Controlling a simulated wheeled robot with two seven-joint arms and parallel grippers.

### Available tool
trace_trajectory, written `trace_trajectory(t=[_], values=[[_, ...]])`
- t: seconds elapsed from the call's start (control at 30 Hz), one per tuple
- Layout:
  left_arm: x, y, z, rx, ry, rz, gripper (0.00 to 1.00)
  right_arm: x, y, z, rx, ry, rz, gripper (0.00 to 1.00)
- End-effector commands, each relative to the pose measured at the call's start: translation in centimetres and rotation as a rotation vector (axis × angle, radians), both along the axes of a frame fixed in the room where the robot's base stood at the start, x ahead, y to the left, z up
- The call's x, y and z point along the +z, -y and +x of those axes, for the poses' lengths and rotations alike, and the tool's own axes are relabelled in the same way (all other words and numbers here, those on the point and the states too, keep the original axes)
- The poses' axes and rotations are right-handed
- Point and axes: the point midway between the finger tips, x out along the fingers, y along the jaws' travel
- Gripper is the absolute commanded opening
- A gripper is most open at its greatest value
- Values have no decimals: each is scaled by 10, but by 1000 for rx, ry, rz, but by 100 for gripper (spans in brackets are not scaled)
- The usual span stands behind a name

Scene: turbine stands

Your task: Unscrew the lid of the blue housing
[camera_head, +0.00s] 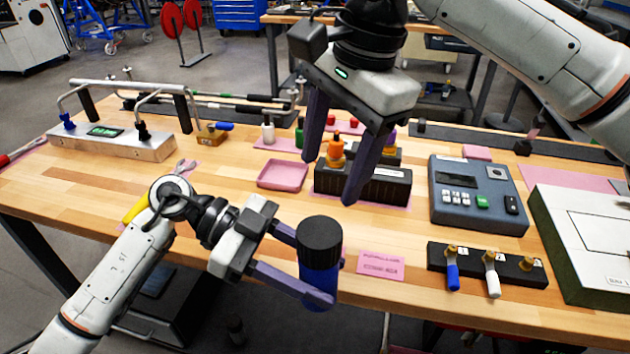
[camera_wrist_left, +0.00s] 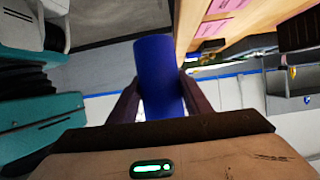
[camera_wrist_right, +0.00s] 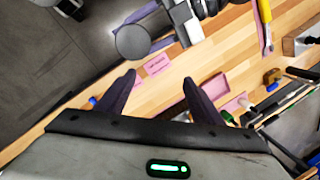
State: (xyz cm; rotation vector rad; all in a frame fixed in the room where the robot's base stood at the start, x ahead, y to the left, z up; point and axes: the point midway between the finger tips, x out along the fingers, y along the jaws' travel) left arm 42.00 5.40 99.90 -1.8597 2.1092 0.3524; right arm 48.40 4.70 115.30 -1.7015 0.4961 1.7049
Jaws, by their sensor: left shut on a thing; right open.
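The blue housing (camera_head: 319,284) is an upright blue cylinder with a ribbed black lid (camera_head: 319,238) on top. My left gripper (camera_head: 318,274) is shut on the blue housing and holds it in front of the table's near edge. In the left wrist view the blue housing (camera_wrist_left: 160,75) stands between the fingers. My right gripper (camera_head: 332,172) is open and empty, above and behind the lid, over the table. In the right wrist view the black lid (camera_wrist_right: 133,42) shows from above, beyond the open fingers (camera_wrist_right: 157,90) and apart from them.
A pink tray (camera_head: 283,175), a dark block with coloured bottles (camera_head: 362,183), a grey-blue instrument (camera_head: 476,195) and a black rack (camera_head: 487,262) stand on the table. A metal box with a handle (camera_head: 125,140) is at the left. A pink label (camera_head: 381,267) lies by the near edge.

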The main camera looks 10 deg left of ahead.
Motion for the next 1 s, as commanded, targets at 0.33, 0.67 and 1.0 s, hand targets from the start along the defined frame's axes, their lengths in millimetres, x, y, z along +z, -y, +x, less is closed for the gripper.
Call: trace_trajectory(t=[0.33,0.67,1.0], values=[[2,0,0,0,3,-4,0,8,-12,-63,-98,-92,-190,61],[2,0,0,0,3,-4,0,-38,-11,-64,-100,-96,-192,61],[2,0,0,0,3,-4,0,-68,-12,-64,-99,-94,-188,61]])
